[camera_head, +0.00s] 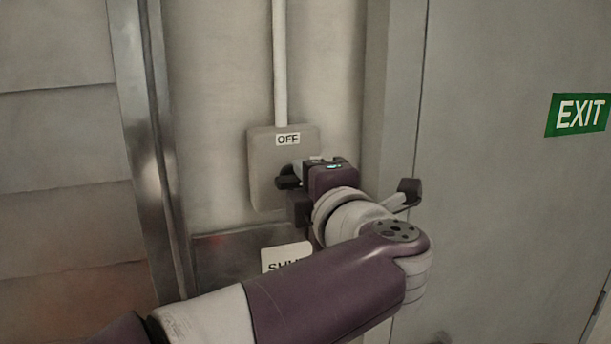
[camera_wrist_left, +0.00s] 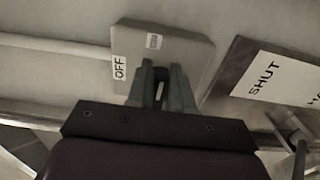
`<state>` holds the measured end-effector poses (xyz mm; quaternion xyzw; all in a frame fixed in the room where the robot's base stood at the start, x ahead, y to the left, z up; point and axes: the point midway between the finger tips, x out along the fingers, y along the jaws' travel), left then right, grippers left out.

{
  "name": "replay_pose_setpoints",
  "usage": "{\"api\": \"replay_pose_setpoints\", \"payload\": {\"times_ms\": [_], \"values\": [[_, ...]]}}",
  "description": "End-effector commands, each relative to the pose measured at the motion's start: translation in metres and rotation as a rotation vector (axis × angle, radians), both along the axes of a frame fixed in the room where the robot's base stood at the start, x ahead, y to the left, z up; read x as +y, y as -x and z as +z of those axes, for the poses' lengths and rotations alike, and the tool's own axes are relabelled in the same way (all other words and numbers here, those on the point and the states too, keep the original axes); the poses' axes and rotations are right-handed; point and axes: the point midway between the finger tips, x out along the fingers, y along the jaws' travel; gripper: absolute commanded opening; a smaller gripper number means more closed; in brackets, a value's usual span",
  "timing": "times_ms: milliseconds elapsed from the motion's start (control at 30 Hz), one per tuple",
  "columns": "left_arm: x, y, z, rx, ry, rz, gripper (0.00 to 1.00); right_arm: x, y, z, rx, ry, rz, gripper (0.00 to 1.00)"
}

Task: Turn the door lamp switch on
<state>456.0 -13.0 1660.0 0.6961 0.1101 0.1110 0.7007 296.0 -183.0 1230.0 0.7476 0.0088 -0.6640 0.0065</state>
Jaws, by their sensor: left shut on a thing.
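The door lamp switch is a grey wall box (camera_head: 262,150) with an "OFF" label at its top, below a vertical conduit. In the left wrist view the box (camera_wrist_left: 190,50) shows the "OFF" label and a second small label, too blurred to read. My left gripper (camera_head: 290,180) is at the box's front. In the left wrist view its fingers (camera_wrist_left: 163,85) are close together over the middle of the box, shut on a small part there. That part, likely the switch lever, is mostly hidden by the fingers, so its position cannot be told. My right gripper is not in view.
A grey door with a green EXIT sign (camera_head: 578,114) is at the right, with a door handle (camera_head: 408,191) near my left wrist. A dark plate with a white "SHUT" label (camera_head: 285,257) is below the box. A metal post (camera_head: 150,130) stands at the left.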

Motion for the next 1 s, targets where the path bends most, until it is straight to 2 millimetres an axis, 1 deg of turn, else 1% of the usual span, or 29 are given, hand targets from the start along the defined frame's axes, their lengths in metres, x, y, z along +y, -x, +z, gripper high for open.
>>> {"api": "replay_pose_setpoints", "payload": {"times_ms": [533,567,600,633,867,933,1000], "values": [[0.0,0.0,-0.0001,0.006,-0.022,0.0,0.0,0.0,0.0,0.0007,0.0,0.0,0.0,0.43],[0.0,0.0,-0.0001,0.006,-0.022,0.0,0.27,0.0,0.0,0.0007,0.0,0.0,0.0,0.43],[0.0,0.0,-0.0001,0.006,-0.022,0.0,0.4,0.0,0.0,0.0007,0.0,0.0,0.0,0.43],[0.0,0.0,-0.0001,0.006,-0.022,0.0,0.41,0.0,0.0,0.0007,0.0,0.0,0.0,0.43],[0.0,0.0001,-0.0004,0.007,-0.021,0.0,0.41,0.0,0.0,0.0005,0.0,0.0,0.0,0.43],[-0.001,0.0021,-0.0014,0.006,-0.02,-0.001,0.41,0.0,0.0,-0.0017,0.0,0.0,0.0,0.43],[-0.0032,0.0082,-0.0031,0.005,-0.019,-0.001,0.41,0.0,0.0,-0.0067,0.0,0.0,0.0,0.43]]}}
